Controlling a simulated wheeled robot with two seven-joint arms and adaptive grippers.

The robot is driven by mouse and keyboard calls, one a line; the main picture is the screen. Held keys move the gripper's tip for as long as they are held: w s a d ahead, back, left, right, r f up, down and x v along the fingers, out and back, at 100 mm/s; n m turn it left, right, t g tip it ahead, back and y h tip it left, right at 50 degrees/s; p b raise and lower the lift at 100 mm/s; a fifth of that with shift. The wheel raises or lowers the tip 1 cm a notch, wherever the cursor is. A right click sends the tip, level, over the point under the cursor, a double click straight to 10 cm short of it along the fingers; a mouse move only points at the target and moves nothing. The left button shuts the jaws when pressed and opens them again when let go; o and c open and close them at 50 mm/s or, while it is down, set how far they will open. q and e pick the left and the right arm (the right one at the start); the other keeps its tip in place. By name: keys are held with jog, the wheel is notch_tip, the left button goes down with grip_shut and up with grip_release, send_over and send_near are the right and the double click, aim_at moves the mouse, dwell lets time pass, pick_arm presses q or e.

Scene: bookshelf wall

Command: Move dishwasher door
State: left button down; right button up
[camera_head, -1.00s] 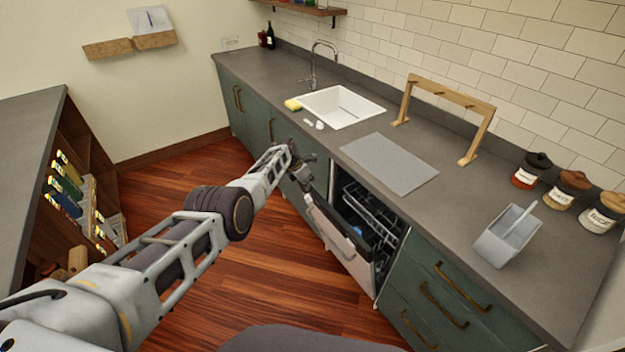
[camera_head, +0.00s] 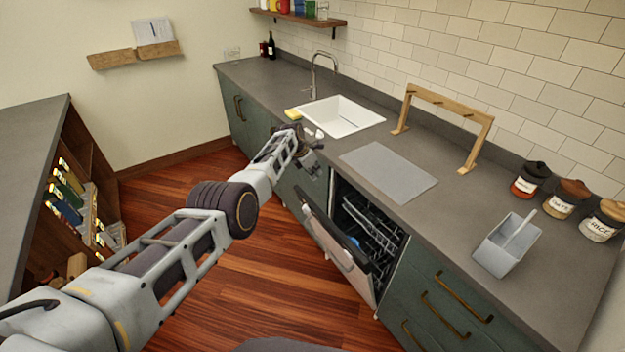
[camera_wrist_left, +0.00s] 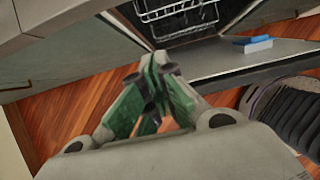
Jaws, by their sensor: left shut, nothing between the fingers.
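The dishwasher door (camera_head: 338,240) is partly open, tilted out from the counter front, with a pale outer panel. It also shows in the left wrist view (camera_wrist_left: 225,62) as a grey inner panel. The dishwasher rack (camera_head: 370,228) is inside the opening and appears in the wrist view (camera_wrist_left: 178,10). My left gripper (camera_head: 316,172) is by the counter front, near the upper left end of the door. In the wrist view its green-padded fingers (camera_wrist_left: 153,95) are closed with nothing between them; contact with the door cannot be told. My right gripper is not in view.
A blue item (camera_wrist_left: 254,43) lies on the door's inner side. The counter (camera_head: 420,215) carries a sink (camera_head: 340,116), a grey mat (camera_head: 388,172), a wooden rack (camera_head: 448,103), a scoop bin (camera_head: 507,245) and jars. A shelf unit (camera_head: 75,190) stands left. Floor (camera_head: 260,290) between is clear.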

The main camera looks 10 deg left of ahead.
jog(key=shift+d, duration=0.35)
